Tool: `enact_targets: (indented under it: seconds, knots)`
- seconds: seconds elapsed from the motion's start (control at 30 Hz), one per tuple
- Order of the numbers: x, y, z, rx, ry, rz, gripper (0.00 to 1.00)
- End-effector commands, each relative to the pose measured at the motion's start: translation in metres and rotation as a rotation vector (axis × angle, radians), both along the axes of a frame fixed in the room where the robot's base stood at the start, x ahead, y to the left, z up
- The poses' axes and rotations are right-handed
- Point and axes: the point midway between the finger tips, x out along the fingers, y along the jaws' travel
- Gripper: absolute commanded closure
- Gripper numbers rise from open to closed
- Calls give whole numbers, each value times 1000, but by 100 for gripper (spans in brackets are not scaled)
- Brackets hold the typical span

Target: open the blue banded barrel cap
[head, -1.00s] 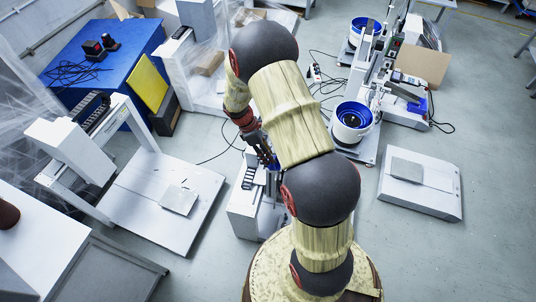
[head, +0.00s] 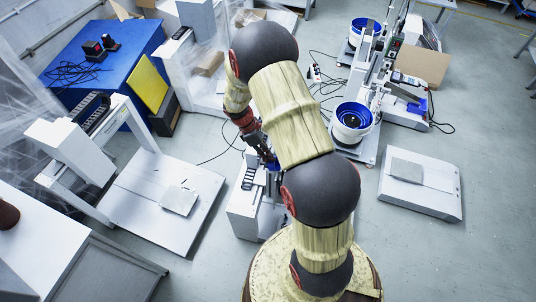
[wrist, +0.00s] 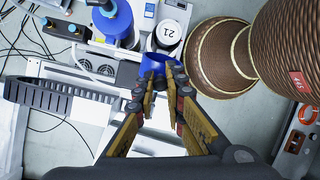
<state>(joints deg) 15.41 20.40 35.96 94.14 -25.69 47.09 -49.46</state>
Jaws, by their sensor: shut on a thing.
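In the wrist view my gripper (wrist: 160,82) is shut on a blue, round-edged piece that looks like the blue cap (wrist: 152,62). In the head view the gripper (head: 264,157) shows at the end of my arm, with blue at its tips (head: 273,165). A white cylinder marked "21" (wrist: 168,33) stands just beyond the cap in the wrist view. A larger blue cylinder (wrist: 119,22) stands to its left. I cannot tell which body the cap belongs to, or whether it is clear of what lies under it.
A white machine base (head: 243,222) stands below the gripper, with a dark cable chain (wrist: 65,97) along it. A blue-rimmed bowl feeder (head: 352,120) stands to the right. A white bench unit (head: 165,205) lies to the left. Open floor lies between them.

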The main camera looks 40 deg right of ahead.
Motion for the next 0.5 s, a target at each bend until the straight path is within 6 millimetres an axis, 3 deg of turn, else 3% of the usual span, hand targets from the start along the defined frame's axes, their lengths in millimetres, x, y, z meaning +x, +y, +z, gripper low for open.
enact_targets:
  seconds: [0.5]
  knots:
    - [-5,-3,5,0,2,-1,100]
